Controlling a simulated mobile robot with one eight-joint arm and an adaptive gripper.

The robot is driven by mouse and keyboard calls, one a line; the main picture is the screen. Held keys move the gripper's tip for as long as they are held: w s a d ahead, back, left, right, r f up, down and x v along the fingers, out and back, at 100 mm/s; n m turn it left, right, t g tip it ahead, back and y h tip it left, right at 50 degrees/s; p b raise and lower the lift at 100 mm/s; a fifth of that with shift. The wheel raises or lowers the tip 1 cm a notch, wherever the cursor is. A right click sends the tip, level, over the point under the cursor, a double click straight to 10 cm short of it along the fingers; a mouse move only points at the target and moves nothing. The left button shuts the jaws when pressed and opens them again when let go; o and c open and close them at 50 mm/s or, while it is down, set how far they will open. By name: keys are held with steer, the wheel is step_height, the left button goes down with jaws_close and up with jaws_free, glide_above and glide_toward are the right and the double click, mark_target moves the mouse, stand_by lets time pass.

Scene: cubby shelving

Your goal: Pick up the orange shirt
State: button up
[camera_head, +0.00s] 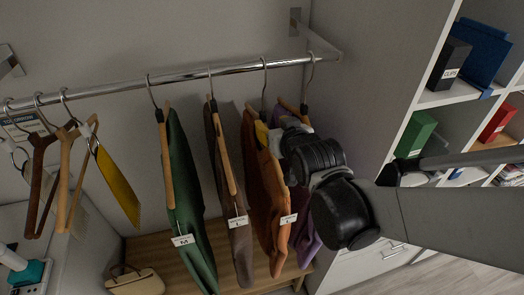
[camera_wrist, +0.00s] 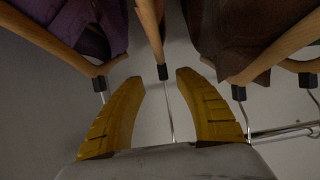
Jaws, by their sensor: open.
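The orange shirt (camera_head: 266,190) hangs on a wooden hanger from the metal rail, between a brown shirt (camera_head: 238,215) and a purple shirt (camera_head: 304,235). My gripper (camera_head: 262,130) is at the upper part of the orange shirt, just below the hanger hook. In the wrist view my gripper (camera_wrist: 160,74) is open, its two yellow fingers on either side of a middle hanger (camera_wrist: 150,25). That hanger's hook wire runs between the fingers, with visible gaps.
A green shirt (camera_head: 190,200) hangs left of the brown one. Empty wooden hangers (camera_head: 65,170) hang at far left. The rail (camera_head: 235,70) runs above. White cubby shelving (camera_head: 400,125) stands right. A handbag (camera_head: 135,281) sits on the wooden shelf below.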

mark_target(264, 119)
steer(key=x, duration=0.7)
steer(key=shift+w+a, duration=0.15)
steer(key=shift+a, duration=0.1)
steer(key=shift+c, duration=0.3)
jaws_close()
